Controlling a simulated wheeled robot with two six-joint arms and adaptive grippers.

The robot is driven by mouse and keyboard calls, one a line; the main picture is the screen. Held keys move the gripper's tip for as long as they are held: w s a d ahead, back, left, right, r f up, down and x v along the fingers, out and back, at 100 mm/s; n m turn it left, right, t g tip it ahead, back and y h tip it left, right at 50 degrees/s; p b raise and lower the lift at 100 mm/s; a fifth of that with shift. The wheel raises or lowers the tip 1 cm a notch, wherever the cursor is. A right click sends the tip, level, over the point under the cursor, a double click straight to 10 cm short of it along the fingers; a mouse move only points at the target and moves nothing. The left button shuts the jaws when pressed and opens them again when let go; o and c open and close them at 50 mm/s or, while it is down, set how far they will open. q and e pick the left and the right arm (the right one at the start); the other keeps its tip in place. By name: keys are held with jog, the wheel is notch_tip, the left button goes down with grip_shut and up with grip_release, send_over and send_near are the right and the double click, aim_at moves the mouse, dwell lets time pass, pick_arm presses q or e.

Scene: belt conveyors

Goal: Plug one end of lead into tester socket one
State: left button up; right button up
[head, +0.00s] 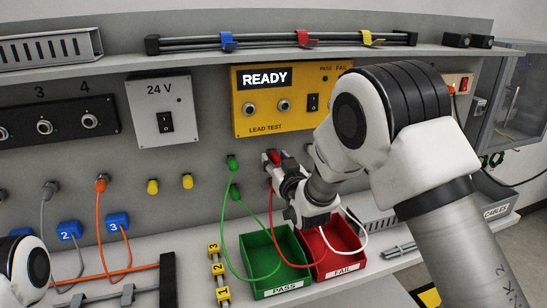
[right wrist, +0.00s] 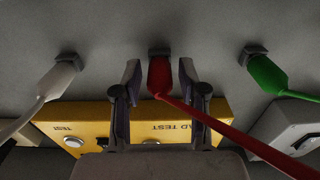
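The yellow lead tester (head: 290,122) is on the back panel, its display reading READY. It has two round sockets, a left one (head: 249,109) and a right one (head: 284,105), both empty. A red lead's plug (right wrist: 159,75) sits in a wall holder below the tester. My right gripper (right wrist: 160,78) is open, one finger on each side of the red plug, with gaps showing. In the head view the right gripper (head: 273,158) is partly hidden by its own wrist. Green (right wrist: 268,75) and white (right wrist: 58,78) lead plugs hang in holders on either side. My left gripper is out of view.
A green PASS bin (head: 281,291) and red FAIL bin (head: 346,270) stand on the bench below, with leads drooping into them. A 24 V switch box (head: 161,100) is left of the tester. A shelf (head: 200,57) runs above. Orange cables hang at left.

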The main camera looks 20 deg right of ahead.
aim_at(278, 163)
grip_shut()
jog(key=shift+s, duration=0.1)
jog(key=shift+s+b, duration=0.5)
jog(key=shift+s, duration=1.95)
